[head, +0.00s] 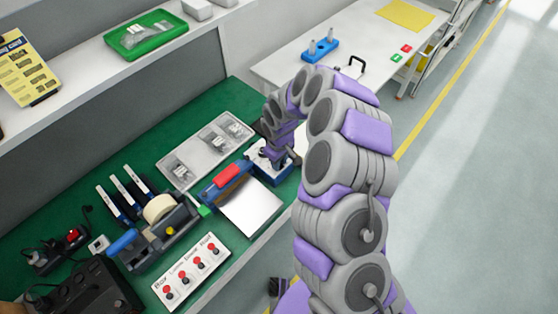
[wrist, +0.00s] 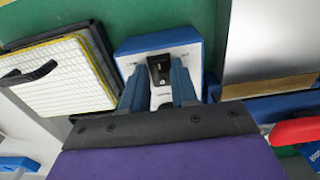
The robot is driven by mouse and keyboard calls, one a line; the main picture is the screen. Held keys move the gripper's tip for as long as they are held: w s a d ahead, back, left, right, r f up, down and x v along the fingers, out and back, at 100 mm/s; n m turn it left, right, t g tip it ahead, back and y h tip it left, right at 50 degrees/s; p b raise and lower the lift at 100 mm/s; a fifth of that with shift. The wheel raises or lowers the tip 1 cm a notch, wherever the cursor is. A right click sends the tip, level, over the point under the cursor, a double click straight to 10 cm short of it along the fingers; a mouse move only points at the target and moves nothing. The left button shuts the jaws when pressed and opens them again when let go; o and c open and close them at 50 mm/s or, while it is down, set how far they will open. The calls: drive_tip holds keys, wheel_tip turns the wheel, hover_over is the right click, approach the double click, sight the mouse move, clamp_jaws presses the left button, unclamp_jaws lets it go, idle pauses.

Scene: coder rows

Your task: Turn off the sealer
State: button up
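The sealer has a blue body with a red handle (head: 228,175) and a metal plate (head: 250,207) on the green bench top. In the wrist view its red handle (wrist: 296,131) is at the right edge. A blue box with a white top (wrist: 192,53) carries a black rocker switch (wrist: 160,70); I cannot tell whether it joins the sealer. My gripper (wrist: 158,68) is over this box, fingers apart on either side of the switch, nothing held between them. Whether they touch the box is unclear. In the head view my arm partly hides the box (head: 268,170).
A clear tray (head: 205,148), a tape dispenser (head: 160,235) and a white panel with red knobs (head: 190,270) are on the bench left of my arm. A white table (head: 345,40) stands at the back. The floor on the right is clear.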

clamp_jaws()
drive_tip(key=shift+w, duration=0.1)
drive_tip(key=shift+h+p, duration=0.3)
drive_tip(key=shift+p, duration=0.05)
drive_tip(key=shift+w+a+g+h+p, duration=0.1)
drive_tip(key=shift+a+g+h+p, duration=0.05)
drive_tip(key=shift+g+h+p, duration=0.25)
drive_tip(key=shift+w+a+g+h+p, duration=0.1)
drive_tip(key=shift+g+h+p, duration=0.15)
drive_tip(key=shift+g+h, duration=0.25)
drive_tip(key=shift+o, duration=1.8)
unclamp_jaws()
